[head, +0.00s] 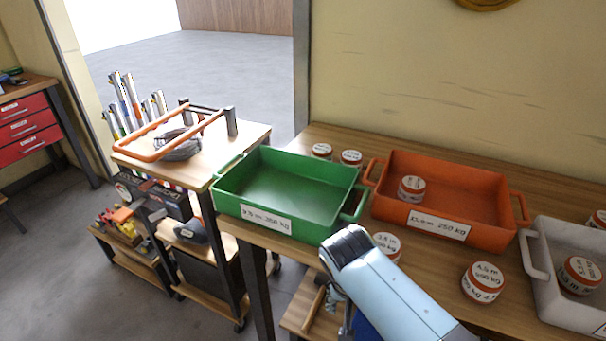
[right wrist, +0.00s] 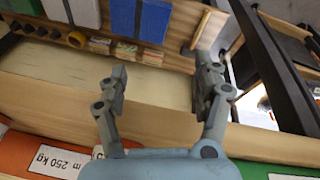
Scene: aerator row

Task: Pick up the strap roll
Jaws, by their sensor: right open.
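Several strap rolls, orange and white with printed labels, show in the head view. One roll (head: 387,246) stands on the table just behind my right arm, and another (head: 483,281) is farther right. One roll (head: 411,188) is in the orange tray (head: 452,229), and one (head: 580,274) is in the white tray (head: 537,262). Two more stand behind the green tray (head: 300,232). My right gripper (right wrist: 163,82) is open and empty in the right wrist view, its fingers near the table's edge. My left gripper is not in view.
A cart (head: 240,140) with an orange-handled frame and a coiled cable stands left of the table. Shelved items (right wrist: 140,18) show beyond the table edge in the right wrist view.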

